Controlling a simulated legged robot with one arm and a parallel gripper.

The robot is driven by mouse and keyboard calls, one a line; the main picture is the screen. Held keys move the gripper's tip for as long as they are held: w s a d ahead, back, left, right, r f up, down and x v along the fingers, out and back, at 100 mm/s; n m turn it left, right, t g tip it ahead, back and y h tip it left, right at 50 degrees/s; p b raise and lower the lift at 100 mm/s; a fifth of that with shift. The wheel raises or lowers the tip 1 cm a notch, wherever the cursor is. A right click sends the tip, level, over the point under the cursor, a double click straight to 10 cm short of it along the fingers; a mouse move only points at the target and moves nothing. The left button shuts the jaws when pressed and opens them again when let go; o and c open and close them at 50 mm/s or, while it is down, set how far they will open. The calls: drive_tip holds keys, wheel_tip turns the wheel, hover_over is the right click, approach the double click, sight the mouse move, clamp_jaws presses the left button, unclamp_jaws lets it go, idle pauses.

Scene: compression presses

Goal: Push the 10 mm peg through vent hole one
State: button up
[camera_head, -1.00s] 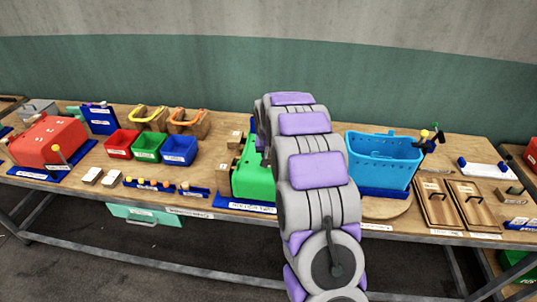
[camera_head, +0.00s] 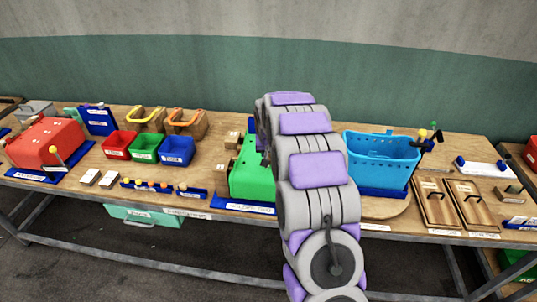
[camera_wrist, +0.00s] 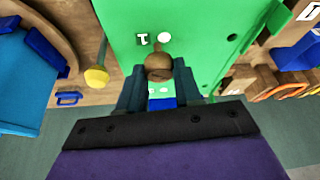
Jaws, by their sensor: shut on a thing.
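The green press block (camera_wrist: 190,15) fills the middle of the wrist view, with a "1" label (camera_wrist: 143,39) beside a pale round spot (camera_wrist: 164,37) on its face. A darker hole (camera_wrist: 232,37) lies to the right. My gripper (camera_wrist: 158,76) is shut on a brown round-headed peg (camera_wrist: 158,64), just below the "1" mark in the picture. In the head view the green block (camera_head: 246,178) is partly hidden behind my arm.
A yellow-knobbed lever (camera_wrist: 96,77) stands left of my gripper in the wrist view. In the head view, a blue perforated basket (camera_head: 382,160) stands right of my arm. A rack of pegs (camera_head: 160,187) and small coloured bins (camera_head: 146,148) are to the left.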

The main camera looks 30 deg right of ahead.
drive_tip(key=shift+d, duration=0.2)
drive_tip(key=shift+a+r, duration=0.1)
drive_tip(key=shift+a, duration=0.95)
drive_tip(key=shift+d, duration=0.45)
drive_tip(key=shift+a, duration=0.35)
drive_tip(key=shift+d+f, duration=0.25)
drive_tip(key=shift+f, duration=0.05)
drive_tip(key=shift+a+f, duration=0.1)
drive_tip(key=shift+f, duration=0.15)
drive_tip(key=shift+r, duration=0.1)
idle(0.5)
drive_tip(key=shift+r+p, duration=0.6)
drive_tip(key=shift+r, duration=2.35)
